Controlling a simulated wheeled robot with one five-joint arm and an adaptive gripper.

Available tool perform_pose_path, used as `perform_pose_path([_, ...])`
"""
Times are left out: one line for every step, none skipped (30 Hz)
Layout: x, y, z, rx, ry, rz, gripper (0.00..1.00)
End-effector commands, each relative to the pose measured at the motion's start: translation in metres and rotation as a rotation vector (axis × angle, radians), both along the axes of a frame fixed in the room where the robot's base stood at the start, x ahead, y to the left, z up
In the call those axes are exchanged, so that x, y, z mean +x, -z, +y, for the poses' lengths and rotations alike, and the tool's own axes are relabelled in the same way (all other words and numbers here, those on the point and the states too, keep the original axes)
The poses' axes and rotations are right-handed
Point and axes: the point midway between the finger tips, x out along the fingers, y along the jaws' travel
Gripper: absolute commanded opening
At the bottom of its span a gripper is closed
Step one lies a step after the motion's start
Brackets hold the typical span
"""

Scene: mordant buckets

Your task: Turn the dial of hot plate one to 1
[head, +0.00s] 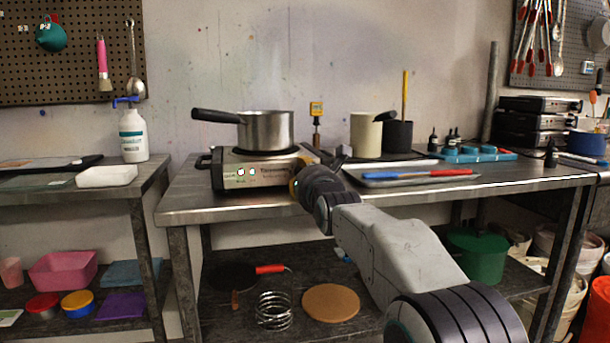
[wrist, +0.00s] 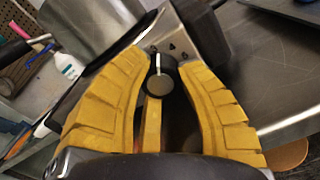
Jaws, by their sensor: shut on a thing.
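The hot plate (head: 235,180) stands on the steel bench with a saucepan (head: 266,131) on its burner. Two small lights, one reddish and one greenish, show on its front panel. My gripper (head: 296,186) is at the right end of that front panel and hides the dial from the head camera. A 6 shows farther right; another mark is partly hidden.
A grey tray (head: 420,176) with a red and blue tool lies right of the hot plate. A cream canister (head: 366,136) and a black pot (head: 398,138) stand behind it. A white bottle (head: 132,135) stands on the left bench. The bench's front edge is below my forearm.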

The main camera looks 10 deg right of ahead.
Motion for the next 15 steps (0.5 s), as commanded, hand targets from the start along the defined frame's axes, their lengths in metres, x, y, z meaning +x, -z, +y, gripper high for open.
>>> perform_pose_path([0.0005, 0.0005, 0.0012, 0.001, -0.002, 0.0, 0.01])
perform_pose_path([0.0005, 0.0005, 0.0012, 0.001, -0.002, 0.0, 0.37])
perform_pose_path([0.0005, 0.0005, 0.0012, 0.001, -0.002, 0.0, 0.4])
perform_pose_path([0.0004, 0.0005, 0.0011, 0.001, -0.002, 0.0, 0.43])
perform_pose_path([0.0004, 0.0006, 0.0011, 0.001, -0.001, 0.001, 0.46])
perform_pose_path([0.0004, 0.0005, 0.0009, 0.002, -0.001, 0.001, 0.49])
perform_pose_path([0.0003, 0.0004, 0.0009, 0.002, -0.001, 0.001, 0.52])
perform_pose_path([0.0003, 0.0004, 0.0008, 0.002, -0.001, 0.001, 0.55])
perform_pose_path([0.0002, 0.0003, 0.0007, 0.002, -0.001, 0.001, 0.58])
perform_pose_path([0.0002, 0.0002, 0.0006, 0.002, -0.001, 0.0, 0.6])
perform_pose_path([0.0002, 0.0002, 0.0005, 0.002, -0.001, 0.0, 0.6])
perform_pose_path([0.0001, 0.0001, 0.0005, 0.002, -0.001, 0.0, 0.6])
perform_pose_path([0.0001, 0.0002, 0.0004, 0.002, -0.001, 0.0, 0.6])
perform_pose_path([0.0001, 0.0002, 0.0004, 0.002, -0.001, 0.0, 0.6])
perform_pose_path([0.0001, 0.0001, 0.0003, 0.002, 0.0, 0.0, 0.6])
